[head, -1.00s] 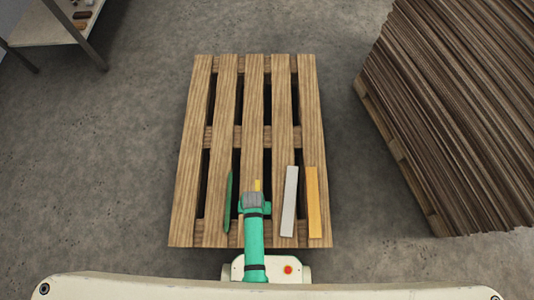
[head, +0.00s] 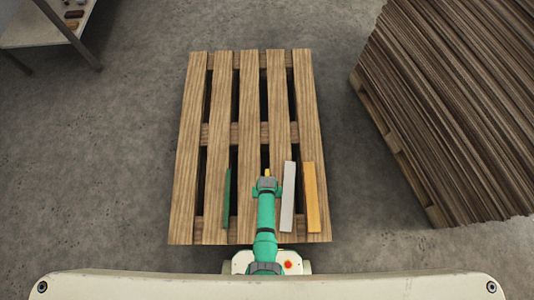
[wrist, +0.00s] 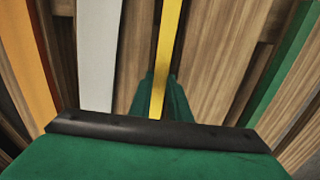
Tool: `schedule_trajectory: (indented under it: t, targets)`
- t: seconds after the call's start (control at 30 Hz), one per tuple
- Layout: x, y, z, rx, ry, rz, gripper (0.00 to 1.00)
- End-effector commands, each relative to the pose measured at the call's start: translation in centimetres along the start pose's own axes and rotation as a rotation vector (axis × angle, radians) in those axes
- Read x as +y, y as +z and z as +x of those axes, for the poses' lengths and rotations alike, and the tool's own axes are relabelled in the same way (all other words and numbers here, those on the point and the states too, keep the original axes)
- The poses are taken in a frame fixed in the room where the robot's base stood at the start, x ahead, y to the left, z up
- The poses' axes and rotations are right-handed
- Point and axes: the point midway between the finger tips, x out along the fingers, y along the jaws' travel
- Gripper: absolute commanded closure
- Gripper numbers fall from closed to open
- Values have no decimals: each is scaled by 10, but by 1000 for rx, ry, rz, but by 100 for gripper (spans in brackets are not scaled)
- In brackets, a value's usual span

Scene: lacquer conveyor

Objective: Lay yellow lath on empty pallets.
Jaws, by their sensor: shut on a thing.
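A wooden pallet (head: 190,115) lies on the floor in front of me. My gripper (head: 267,178) is over its near half. In the wrist view my gripper (wrist: 161,98) is shut on a yellow lath (wrist: 169,50), which stands on its narrow edge between the fingers. A white lath (head: 288,196) and an orange lath (head: 311,197) lie to the right of my gripper. A green lath (head: 227,198) lies to the left. Whether the yellow lath touches the pallet is hard to tell.
A tall stack of dark boards (head: 455,100) stands on a pallet at the right. A metal shelf (head: 35,28) with small items stands at the top left. The far half of the pallet is bare, and the concrete floor around it is clear.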

Motion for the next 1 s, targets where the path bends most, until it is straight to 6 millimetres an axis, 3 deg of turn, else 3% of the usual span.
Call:
schedule_trajectory:
  t: [0.4,0.43,0.5,0.83,1.0]
  targets:
    - [0,0,6,1,0,-1,100]
    - [0,0,6,0,0,-1,81]
    - [0,0,6,1,0,-2,65]
    - [-1,0,5,1,0,-3,65]
    - [-1,0,-6,2,0,-1,65]
